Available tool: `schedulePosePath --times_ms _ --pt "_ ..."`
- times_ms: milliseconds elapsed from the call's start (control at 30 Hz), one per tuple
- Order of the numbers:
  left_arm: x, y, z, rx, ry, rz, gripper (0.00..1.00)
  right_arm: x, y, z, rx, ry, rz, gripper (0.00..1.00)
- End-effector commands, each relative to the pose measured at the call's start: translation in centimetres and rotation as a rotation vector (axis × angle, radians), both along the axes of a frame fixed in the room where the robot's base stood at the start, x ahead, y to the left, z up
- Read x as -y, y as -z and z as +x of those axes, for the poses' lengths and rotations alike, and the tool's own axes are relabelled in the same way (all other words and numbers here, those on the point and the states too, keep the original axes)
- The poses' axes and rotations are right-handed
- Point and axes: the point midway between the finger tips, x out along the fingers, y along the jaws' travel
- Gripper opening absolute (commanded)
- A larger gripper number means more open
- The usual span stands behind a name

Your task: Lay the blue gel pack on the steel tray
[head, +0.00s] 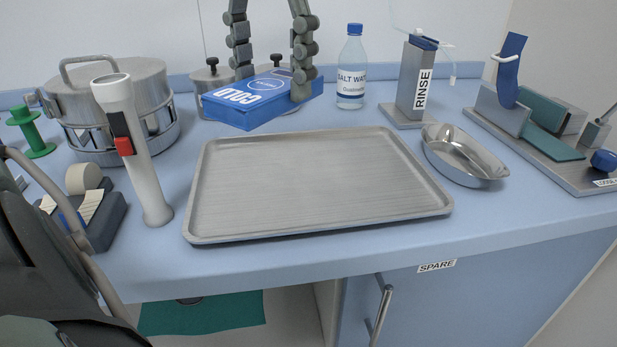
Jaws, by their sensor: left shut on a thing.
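The blue gel pack (228,110), a flat blue block marked COLD, is held by my left gripper (272,82), whose fingers come down from the top of the head view. One finger is at the pack's back edge and the other is across its right part. The pack appears raised, just behind the back-left edge of the steel tray (320,180). The tray is a wide, shallow, empty rectangle on the blue counter. The pack and fingers partly hide the pots behind. My right gripper is not in view.
A white torch-like handle (138,150) stands close left of the tray. A steel kidney dish (464,155) and the RINSE stand (412,85) are at its right. A salt water bottle (351,70) stands behind it. A large steel drum (110,105) is at the left.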

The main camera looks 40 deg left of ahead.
Motion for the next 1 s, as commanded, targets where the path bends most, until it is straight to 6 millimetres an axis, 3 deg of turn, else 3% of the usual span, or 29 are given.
schedulePosePath --times_ms 200,400,567,800,1000 --pt "0.4 2.0 1.4 0.001 -0.444 0.001 0.21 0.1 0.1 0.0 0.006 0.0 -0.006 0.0" --pt "0.6 2.7 2.2 0.003 -0.703 0.001 0.21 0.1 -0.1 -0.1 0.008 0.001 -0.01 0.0" --pt "0.7 3.6 2.4 0.002 -0.781 0.0 0.21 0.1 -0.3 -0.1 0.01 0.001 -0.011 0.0" --pt "0.7 7.9 2.3 0.0 -0.789 -0.001 0.21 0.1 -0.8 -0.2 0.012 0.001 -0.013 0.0" --pt "0.6 9.5 2.4 0.003 -0.79 0.0 0.21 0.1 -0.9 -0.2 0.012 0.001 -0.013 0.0"
